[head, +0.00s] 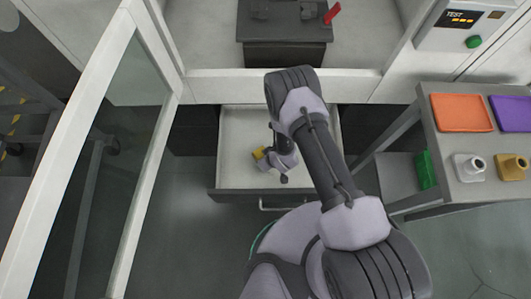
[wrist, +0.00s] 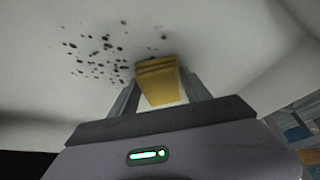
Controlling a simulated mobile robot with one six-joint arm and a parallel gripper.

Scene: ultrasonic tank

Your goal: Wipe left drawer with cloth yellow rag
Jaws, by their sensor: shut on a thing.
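The open drawer (head: 235,178) shows in the head view under the white cabinet, with a pale inside. My gripper (head: 266,155) is inside it, near its middle, and is shut on the yellow rag (head: 259,153). In the wrist view the folded yellow rag (wrist: 158,82) sits between the fingers of my gripper (wrist: 158,92). It is at or just above the pale drawer surface; I cannot tell whether it touches. Dark specks (wrist: 98,55) lie on that surface, left of the rag. My arm hides the drawer's right part in the head view.
An open glass door (head: 125,145) with a white frame stands at the left. A grey table (head: 470,185) at the right holds an orange tray (head: 462,113), a purple tray (head: 512,113) and two small bottles. A dark tank (head: 285,50) stands inside the cabinet.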

